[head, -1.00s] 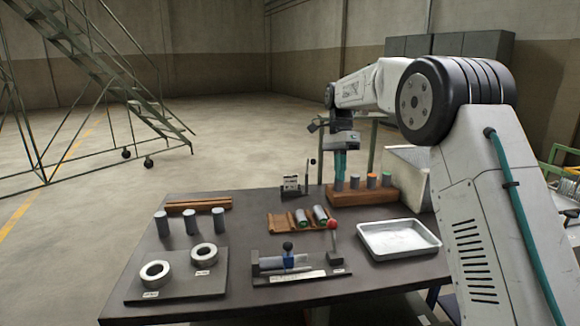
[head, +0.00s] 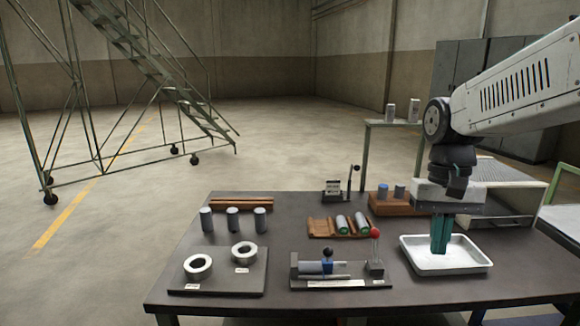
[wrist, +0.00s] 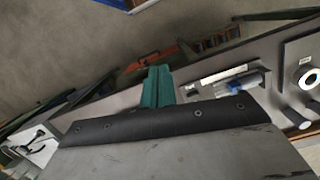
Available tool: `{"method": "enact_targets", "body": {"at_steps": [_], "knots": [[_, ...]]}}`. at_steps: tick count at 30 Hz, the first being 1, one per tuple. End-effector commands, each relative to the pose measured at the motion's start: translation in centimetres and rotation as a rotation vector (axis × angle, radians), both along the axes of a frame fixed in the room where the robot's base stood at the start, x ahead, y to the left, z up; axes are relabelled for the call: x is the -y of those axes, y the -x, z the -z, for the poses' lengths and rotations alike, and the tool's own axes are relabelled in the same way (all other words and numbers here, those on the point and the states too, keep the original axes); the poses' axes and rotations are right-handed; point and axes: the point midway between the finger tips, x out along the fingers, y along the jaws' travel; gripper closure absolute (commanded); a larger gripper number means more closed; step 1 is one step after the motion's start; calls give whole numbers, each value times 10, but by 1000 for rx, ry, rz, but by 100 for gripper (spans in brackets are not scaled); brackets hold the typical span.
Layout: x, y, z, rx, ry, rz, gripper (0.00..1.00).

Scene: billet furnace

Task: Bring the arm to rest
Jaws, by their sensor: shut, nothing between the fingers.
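My gripper (head: 440,250) hangs from my arm at the right of the head view, with its teal fingers pointing down. The fingers are together and hold nothing. In that view they overlap the white tray (head: 414,262); I cannot tell how high above it they are. In the wrist view the shut teal fingers (wrist: 157,78) show at the middle, with nothing between them.
On the dark table (head: 225,314) stand grey cylinders (head: 233,219), a plate with two rings (head: 244,252), a clamp fixture with a red-knobbed lever (head: 375,262), a brown rack (head: 312,228) with green-ended cylinders and a wooden block (head: 402,208). Floor at left is open around a stair (head: 120,110).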

Motion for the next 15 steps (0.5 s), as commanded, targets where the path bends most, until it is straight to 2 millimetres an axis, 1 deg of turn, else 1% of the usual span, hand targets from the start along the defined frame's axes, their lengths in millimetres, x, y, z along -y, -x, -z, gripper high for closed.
{"method": "enact_targets", "body": {"at_steps": [1, 2, 3, 9, 12, 15], "knots": [[0, 23, -1, 25, -3, -36, 100], [0, 36, 0, 38, -4, -57, 100], [1, 53, 2, 55, -5, -86, 100], [2, 127, 16, 143, -1, -181, 100], [2, 156, 23, 185, 4, -190, 100], [2, 173, 25, 223, 9, -190, 100]]}}
